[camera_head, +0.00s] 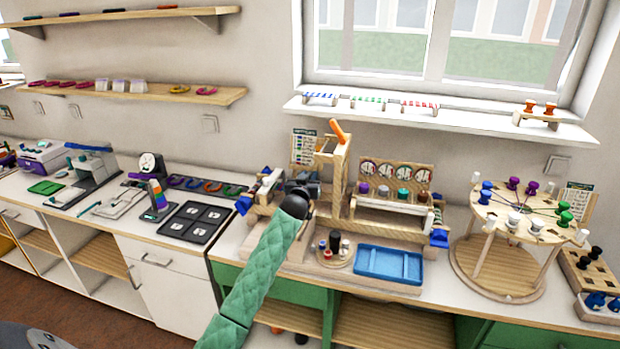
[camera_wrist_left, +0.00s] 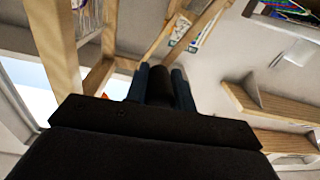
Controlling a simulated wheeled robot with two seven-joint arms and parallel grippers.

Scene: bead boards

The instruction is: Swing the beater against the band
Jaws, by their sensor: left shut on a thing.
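My left arm, in a green padded sleeve, reaches up to a wooden frame (camera_head: 338,180) on the counter. My left gripper (camera_head: 306,187) is at the left of the frame's tall post. In the left wrist view my left gripper (camera_wrist_left: 160,88) is shut on a dark rounded thing (camera_wrist_left: 160,80) between its fingers. I cannot tell whether this is part of the beater. An orange-ended piece (camera_head: 338,131) leans at the top of the frame. I cannot make out the band. My right gripper is not in view.
A blue tray (camera_head: 389,264) and a small round stand (camera_head: 335,255) with pegs are in front of the frame. A round peg table (camera_head: 505,285) stands to the right. A black tray (camera_head: 193,222) lies to the left. Wooden shelves (camera_head: 140,91) hang on the wall.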

